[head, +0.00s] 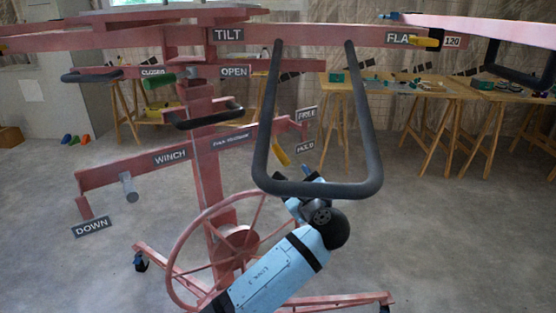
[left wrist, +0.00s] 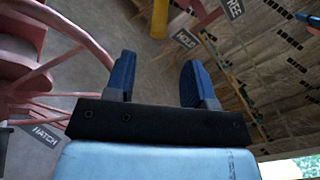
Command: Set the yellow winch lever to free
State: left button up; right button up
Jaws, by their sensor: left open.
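The yellow winch lever (head: 281,155) slants down beside the HOLD plate (head: 305,147), on the right end of the pink winch bar. The FREE plate (head: 307,114) is above HOLD. My left gripper (head: 303,184) is just below and right of the lever, partly hidden by a dark loop handle. In the left wrist view the gripper (left wrist: 158,72) is open, with empty space between its blue fingers. The lever (left wrist: 160,18) shows beyond the gap, apart from the fingers. The HOLD plate (left wrist: 185,38) and FREE plate (left wrist: 234,9) are to its right. My right gripper is not in view.
The dark loop handle (head: 320,189) hangs in front of my left wrist. The pink spoked wheel (head: 172,262) is beside my left arm. The winch crank (head: 129,187) is further left. Work tables (head: 420,88) stand behind; the floor at right is clear.

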aim_at(285, 161)
pick_arm(q)
jog(key=b+x, duration=0.1)
jog(key=x, duration=1.1)
jog(key=shift+b, duration=0.35)
jog(key=shift+s, duration=0.1)
grip_shut()
